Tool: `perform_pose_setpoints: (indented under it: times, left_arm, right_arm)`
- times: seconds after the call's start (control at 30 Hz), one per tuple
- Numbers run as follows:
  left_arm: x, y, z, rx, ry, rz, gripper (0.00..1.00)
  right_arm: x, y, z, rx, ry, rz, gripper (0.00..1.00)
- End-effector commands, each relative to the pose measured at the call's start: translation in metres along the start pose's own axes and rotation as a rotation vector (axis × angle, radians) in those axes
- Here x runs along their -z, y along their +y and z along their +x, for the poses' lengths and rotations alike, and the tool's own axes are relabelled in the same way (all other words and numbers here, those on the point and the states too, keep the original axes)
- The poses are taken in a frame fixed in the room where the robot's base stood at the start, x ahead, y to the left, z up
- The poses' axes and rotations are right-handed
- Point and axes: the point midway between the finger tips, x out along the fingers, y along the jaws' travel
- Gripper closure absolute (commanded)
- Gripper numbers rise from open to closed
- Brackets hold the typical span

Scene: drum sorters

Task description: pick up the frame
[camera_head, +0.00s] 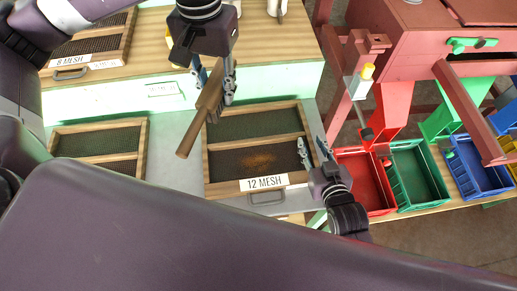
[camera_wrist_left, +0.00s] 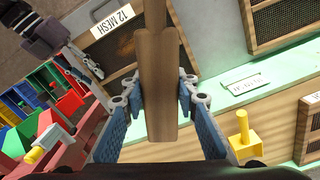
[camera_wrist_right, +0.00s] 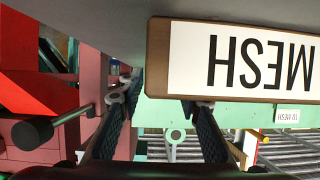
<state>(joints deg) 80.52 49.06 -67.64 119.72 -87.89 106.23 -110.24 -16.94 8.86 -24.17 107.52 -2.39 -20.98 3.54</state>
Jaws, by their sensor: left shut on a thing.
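The 12 MESH frame (camera_head: 203,165), a wooden frame with two dark mesh panels, lies on the grey surface. Brown grains lie on its nearer panel, and a metal handle is at its near edge. Its label also shows in the left wrist view (camera_wrist_left: 112,20) and upside down in the right wrist view (camera_wrist_right: 240,58). My left gripper (camera_head: 213,85) is shut on a wooden bar-shaped tool (camera_head: 198,125), held above the frame's left side; the tool also shows in the left wrist view (camera_wrist_left: 158,85). My right gripper (camera_head: 312,150) is open and empty beside the frame's right edge.
Another framed mesh (camera_head: 142,150) lies at the left. An 8 MESH frame (camera_head: 125,45) is on the wooden shelf behind. At the right are a red machine (camera_head: 405,40) and red (camera_head: 390,205), green (camera_head: 440,195) and blue (camera_head: 490,185) bins, close to my right gripper.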

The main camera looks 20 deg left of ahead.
Motion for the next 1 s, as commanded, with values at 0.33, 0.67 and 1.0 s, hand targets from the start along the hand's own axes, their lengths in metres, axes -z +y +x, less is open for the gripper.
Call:
perform_pose_setpoints:
  times: [0.33, 0.67, 1.0]
  left_arm:
    - [0.0001, 0.0000, -0.0002, 0.000, 0.001, 0.000, 1.00]
    - [0.0001, 0.0001, -0.0004, 0.000, 0.001, 0.000, 1.00]
    - [0.0001, 0.0000, 0.0030, 0.000, 0.001, 0.000, 1.00]
  right_arm:
    - [-0.0002, 0.0002, -0.0004, 0.000, -0.001, 0.000, 1.00]
    - [0.0020, -0.0001, -0.0004, 0.000, 0.004, 0.004, 1.00]
    - [0.0033, 0.0000, -0.0030, 0.000, 0.003, 0.002, 1.00]
